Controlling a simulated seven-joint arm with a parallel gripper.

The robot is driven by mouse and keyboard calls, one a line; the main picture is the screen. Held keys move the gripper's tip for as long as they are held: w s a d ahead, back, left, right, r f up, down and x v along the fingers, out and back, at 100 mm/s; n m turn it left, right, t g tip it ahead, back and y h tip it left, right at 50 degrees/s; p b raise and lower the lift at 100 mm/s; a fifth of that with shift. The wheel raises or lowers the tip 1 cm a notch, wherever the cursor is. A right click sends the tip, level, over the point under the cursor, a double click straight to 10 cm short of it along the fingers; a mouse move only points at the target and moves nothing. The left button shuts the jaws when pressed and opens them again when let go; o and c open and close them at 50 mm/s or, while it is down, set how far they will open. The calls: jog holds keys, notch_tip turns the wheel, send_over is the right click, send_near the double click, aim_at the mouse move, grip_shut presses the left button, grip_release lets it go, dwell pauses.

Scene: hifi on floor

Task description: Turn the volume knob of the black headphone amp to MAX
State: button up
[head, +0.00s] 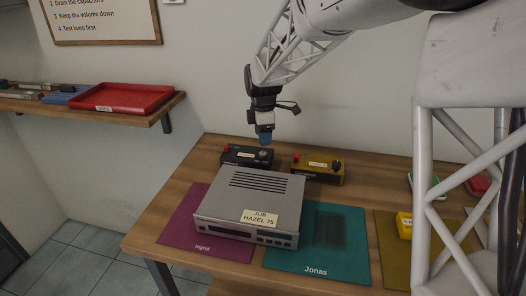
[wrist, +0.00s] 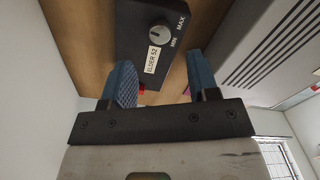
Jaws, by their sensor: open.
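The black headphone amp (head: 243,157) stands on the wooden bench behind the silver unit, in the head view. In the wrist view the black amp (wrist: 135,30) fills the top middle, with its round silver knob (wrist: 158,36) on top. MIN and MAX are printed beside the knob, and a pale label reads ELDER 52. I cannot tell surely where the knob points. My gripper (head: 264,139) hangs over the amp's knob side. In the wrist view my gripper (wrist: 160,65) is open with blue fingers apart; the knob lies beyond the tips, between their lines, and looks untouched.
A silver unit (head: 262,185) labelled JOB HAZEL 75 stands close in front of the amp. A yellow box (head: 318,167) with a black knob stands just right of it. Purple and teal (head: 300,257) mats lie in front. A red tray (head: 115,97) sits on the left shelf.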

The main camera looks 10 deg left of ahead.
aim_at(263, 153)
jog(key=shift+f, duration=3.2)
jog(key=c, duration=0.9)
jog(key=shift+c, duration=0.2)
